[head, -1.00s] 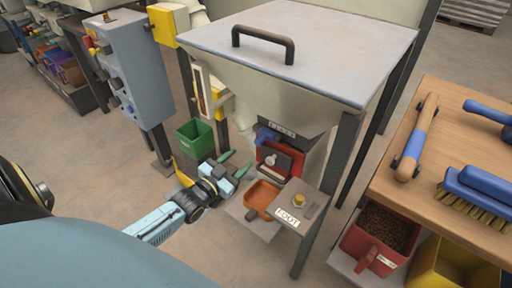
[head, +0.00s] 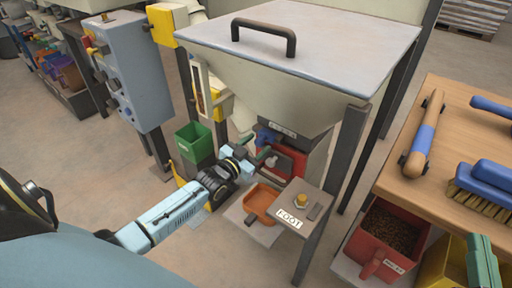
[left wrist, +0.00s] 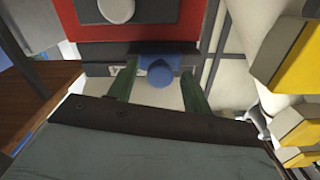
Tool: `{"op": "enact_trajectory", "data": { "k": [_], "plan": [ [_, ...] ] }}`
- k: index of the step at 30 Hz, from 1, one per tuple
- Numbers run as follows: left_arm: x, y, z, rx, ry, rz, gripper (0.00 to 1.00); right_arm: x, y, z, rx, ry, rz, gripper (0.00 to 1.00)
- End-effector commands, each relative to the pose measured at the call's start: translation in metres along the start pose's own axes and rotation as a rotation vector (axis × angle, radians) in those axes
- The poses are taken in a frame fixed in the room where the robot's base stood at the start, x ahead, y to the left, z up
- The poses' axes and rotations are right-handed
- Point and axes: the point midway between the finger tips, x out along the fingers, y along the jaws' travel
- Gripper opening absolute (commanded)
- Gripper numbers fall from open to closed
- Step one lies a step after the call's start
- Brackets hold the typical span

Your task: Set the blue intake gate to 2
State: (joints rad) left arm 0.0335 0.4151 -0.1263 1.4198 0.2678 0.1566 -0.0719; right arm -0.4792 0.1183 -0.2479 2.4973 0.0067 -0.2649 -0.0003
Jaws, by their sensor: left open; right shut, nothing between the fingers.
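The blue intake gate handle (head: 265,136) is on the front of the cream hopper, under a small label plate too small to read. In the left wrist view the blue knob (left wrist: 160,74) appears between the two green fingers. My left gripper (head: 267,157) is open, its fingers pointing at the hopper front, close to the handle. I cannot tell whether they touch it. My right gripper (head: 482,262) is shut and empty at the lower right, over the yellow bin. The gate's current setting cannot be read.
A red panel (head: 290,160) sits below the blue handle. An orange scoop tray (head: 261,201) and a FOOT pedestal (head: 303,207) stand in front. A green bin (head: 193,143) is to the left. A wooden bench (head: 455,125) with brushes is at the right.

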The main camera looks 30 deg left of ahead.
Motion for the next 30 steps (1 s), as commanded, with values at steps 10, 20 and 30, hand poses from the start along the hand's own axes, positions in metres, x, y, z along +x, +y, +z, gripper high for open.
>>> {"op": "enact_trajectory", "data": {
  "k": [10,20,30],
  "plan": [
    [0.0022,0.0,-0.0005,0.0,0.001,0.0,0.5,0.0002,-0.0007,-0.0043,0.001,0.025,-0.002,0.0],
    [0.002,0.0001,-0.0004,0.0,0.001,0.0,0.08,0.0002,-0.0007,-0.0041,0.001,0.024,-0.002,0.0],
    [0.0004,0.0004,-0.0009,-0.001,0.0,-0.003,0.0,0.0003,0.0002,0.0009,0.0,-0.014,0.001,0.0]
  ]
}}
